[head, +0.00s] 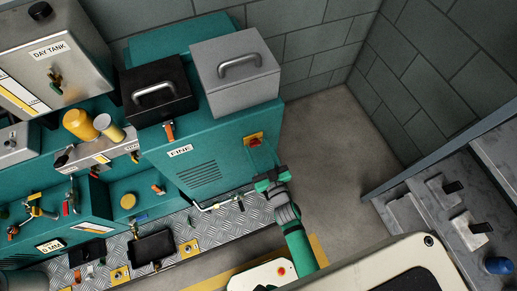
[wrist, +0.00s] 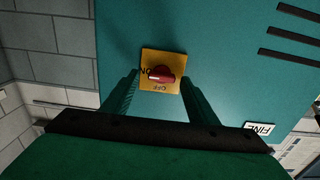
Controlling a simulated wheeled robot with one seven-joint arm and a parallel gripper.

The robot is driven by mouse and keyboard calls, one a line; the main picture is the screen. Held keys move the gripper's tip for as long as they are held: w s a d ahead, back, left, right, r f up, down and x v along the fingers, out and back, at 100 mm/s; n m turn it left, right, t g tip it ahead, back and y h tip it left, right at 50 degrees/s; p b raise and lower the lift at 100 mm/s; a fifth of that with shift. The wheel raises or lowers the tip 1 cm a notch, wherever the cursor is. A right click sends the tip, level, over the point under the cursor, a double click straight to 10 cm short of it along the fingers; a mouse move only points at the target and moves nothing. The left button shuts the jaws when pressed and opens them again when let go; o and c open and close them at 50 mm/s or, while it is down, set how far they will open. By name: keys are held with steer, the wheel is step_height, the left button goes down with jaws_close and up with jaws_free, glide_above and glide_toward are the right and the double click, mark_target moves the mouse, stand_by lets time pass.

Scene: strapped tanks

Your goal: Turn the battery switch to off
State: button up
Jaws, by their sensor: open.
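The battery switch is a red knob (head: 255,142) on a yellow plate (head: 247,136), on the right side of the teal cabinet front. In the wrist view the knob (wrist: 161,74) lies lengthwise left to right, its left end by the ON label. The OFF label (wrist: 159,87) reads upside down below the knob. My gripper (head: 265,175) is just below the switch in the head view. In the wrist view my gripper (wrist: 159,75) is open, its fingers on either side of the plate, with nothing held. I cannot tell the remaining distance to the knob.
The teal cabinet (head: 205,170) carries a FINE label, vents, a black box (head: 158,100) and a grey box (head: 235,85) on top. Valves and tanks crowd the left. A grey bench (head: 445,215) stands at right. The floor (head: 325,150) between is clear.

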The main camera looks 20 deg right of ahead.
steer(key=shift+a, duration=0.1)
steer(key=c, duration=1.1)
steer(key=shift+o, duration=0.2)
steer(key=shift+n, duration=0.3)
steer(key=n, duration=0.8)
steer(key=shift+a+n, duration=0.25)
steer(key=shift+n, duration=0.15)
steer(key=n, duration=0.4)
steer(key=shift+f+n, duration=0.1)
steer(key=shift+n, duration=0.2)
steer(key=shift+f+n, duration=0.1)
steer(key=shift+n, duration=1.8)
